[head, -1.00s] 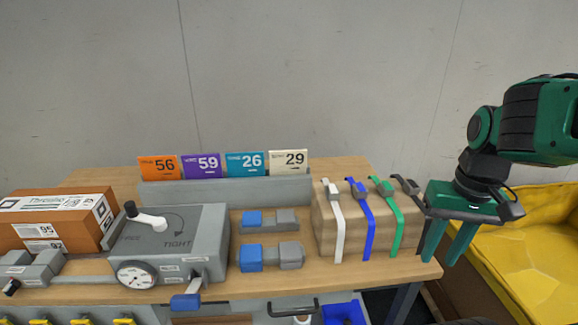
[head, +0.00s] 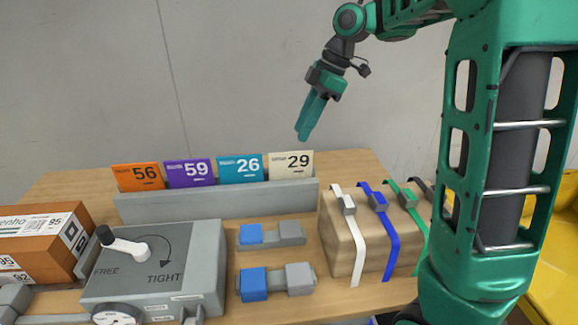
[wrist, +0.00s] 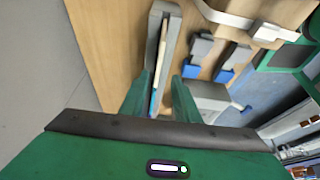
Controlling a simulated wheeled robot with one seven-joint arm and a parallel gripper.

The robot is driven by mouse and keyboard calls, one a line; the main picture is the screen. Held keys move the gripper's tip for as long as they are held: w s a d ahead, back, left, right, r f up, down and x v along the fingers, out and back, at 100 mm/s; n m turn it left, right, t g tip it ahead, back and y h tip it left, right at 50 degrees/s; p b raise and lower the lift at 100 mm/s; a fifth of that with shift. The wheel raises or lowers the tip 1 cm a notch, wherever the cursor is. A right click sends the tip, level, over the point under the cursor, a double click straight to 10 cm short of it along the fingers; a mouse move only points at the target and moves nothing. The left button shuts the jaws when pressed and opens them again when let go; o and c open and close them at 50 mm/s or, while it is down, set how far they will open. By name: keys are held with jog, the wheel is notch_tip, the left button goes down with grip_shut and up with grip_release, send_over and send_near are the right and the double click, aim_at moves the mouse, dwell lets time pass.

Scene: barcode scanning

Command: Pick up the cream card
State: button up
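The cream card (head: 291,164), marked 29, stands upright at the right end of a row of cards in a grey rack (head: 215,204). The orange 56, purple 59 and teal 26 cards stand to its left. My gripper (head: 303,135) is in the air above the cream card, pointing down, apart from it and empty. In the wrist view my gripper (wrist: 163,92) has its two fingers spread. The rack (wrist: 173,27) and the cards show nearly edge-on beyond and between the fingers there.
A cardboard box with coloured straps (head: 342,238) stands right of the rack. A grey box with a crank (head: 155,270) stands at front left, beside an orange-brown carton (head: 40,240). Grey and blue blocks (head: 271,233) lie before the rack. A wall is behind the table.

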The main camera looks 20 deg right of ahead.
aim_at(290, 158)
jog(key=x, duration=0.4)
jog(key=shift+d+f, duration=0.2)
jog(key=shift+f, duration=0.2)
jog(key=x, duration=0.5)
jog(key=shift+w, duration=0.2)
jog(key=shift+f, duration=0.1)
jog(key=shift+f, duration=0.2)
jog(key=shift+a, duration=0.1)
grip_shut()
